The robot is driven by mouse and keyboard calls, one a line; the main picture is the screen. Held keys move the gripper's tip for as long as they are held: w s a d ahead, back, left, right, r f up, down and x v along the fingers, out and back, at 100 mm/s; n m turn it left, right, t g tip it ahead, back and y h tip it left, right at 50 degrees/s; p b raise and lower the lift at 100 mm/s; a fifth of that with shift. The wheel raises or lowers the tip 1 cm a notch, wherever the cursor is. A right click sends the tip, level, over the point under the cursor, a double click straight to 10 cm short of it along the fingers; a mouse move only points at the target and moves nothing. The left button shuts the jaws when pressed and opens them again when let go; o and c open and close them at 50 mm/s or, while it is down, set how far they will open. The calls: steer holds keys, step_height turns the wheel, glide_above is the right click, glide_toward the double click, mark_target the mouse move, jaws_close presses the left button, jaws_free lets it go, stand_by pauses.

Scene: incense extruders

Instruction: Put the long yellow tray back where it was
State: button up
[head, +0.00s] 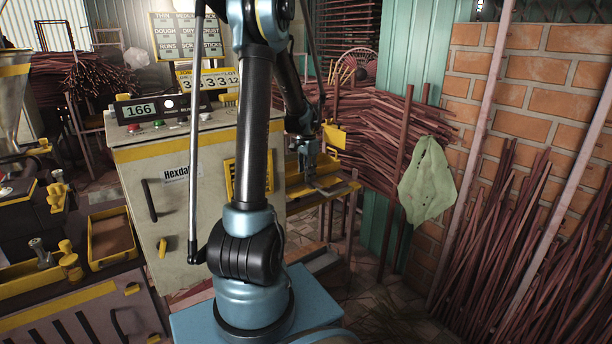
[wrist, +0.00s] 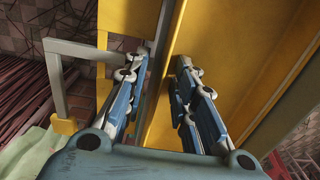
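A long yellow tray (head: 338,190) lies level at the right side of the pale cabinet, partly hidden behind my arm. My gripper (head: 310,180) points down at this tray. In the wrist view, a yellow wall with a dark edge (wrist: 160,115) runs between the two blue fingers of my gripper (wrist: 160,100), and a wide yellow face (wrist: 225,50) fills the right side. The fingers stand apart, one on each side of the wall. I cannot tell whether either finger touches it.
A grey bar with a yellow foot (wrist: 62,80) stands left of the fingers. A green cloth (head: 427,180) hangs by stacked reddish sticks (head: 390,125). The pale cabinet (head: 130,165) is beside my arm. A smaller yellow tray (head: 110,240) sits on the left machine.

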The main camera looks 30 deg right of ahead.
step_height(320, 180, up, 12)
stand_by(0.6)
steer(key=shift+s, duration=0.1)
